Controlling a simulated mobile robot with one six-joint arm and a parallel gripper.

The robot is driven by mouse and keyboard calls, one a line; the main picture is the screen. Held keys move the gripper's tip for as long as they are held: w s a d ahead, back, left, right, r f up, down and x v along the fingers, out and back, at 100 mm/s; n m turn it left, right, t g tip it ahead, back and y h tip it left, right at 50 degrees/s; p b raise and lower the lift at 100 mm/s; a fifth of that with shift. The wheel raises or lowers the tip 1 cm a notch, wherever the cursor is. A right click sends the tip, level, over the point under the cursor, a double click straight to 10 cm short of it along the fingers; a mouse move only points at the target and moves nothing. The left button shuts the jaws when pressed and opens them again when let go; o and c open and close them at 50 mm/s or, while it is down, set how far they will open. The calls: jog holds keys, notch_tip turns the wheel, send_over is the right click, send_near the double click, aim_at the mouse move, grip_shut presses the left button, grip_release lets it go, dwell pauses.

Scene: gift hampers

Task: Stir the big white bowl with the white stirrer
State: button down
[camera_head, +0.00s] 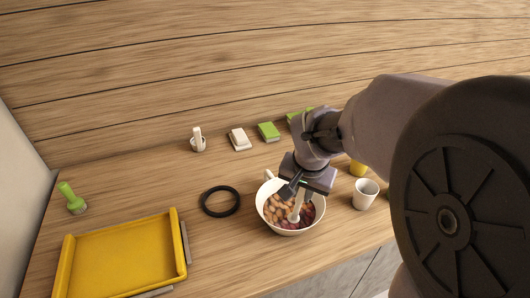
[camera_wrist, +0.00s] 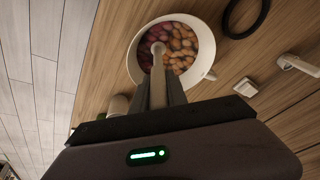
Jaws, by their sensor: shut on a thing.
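The big white bowl (camera_head: 265,203) stands on the wooden counter and holds brown and dark red pieces. It also shows in the wrist view (camera_wrist: 209,42). The white stirrer (camera_head: 297,206) reaches down into the bowl among the pieces; its end shows in the wrist view (camera_wrist: 157,49). My gripper (camera_head: 290,190) is above the bowl and shut on the stirrer. The stirrer's lower tip is hidden among the contents or by my gripper, and I cannot tell how deep it sits.
A black ring (camera_head: 220,202) lies left of the bowl. A white cup (camera_head: 366,194) stands to its right, with a yellow cup (camera_head: 358,168) behind. A yellow tray (camera_head: 122,258), a green brush (camera_head: 72,199), a white-handled item (camera_head: 197,140) and boxes (camera_head: 239,139) are around.

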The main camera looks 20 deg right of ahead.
jog(key=w+d, duration=0.3)
jog(key=a+b, duration=0.1)
jog(key=a, duration=0.5)
dwell(0.3)
jog(key=shift+s+d+b, duration=0.25)
jog(key=shift+s, duration=0.3)
jog(key=shift+s+d+b, duration=0.2)
jog(key=shift+s+d, duration=0.05)
jog(key=shift+s, duration=0.25)
jog(key=shift+f, duration=0.1)
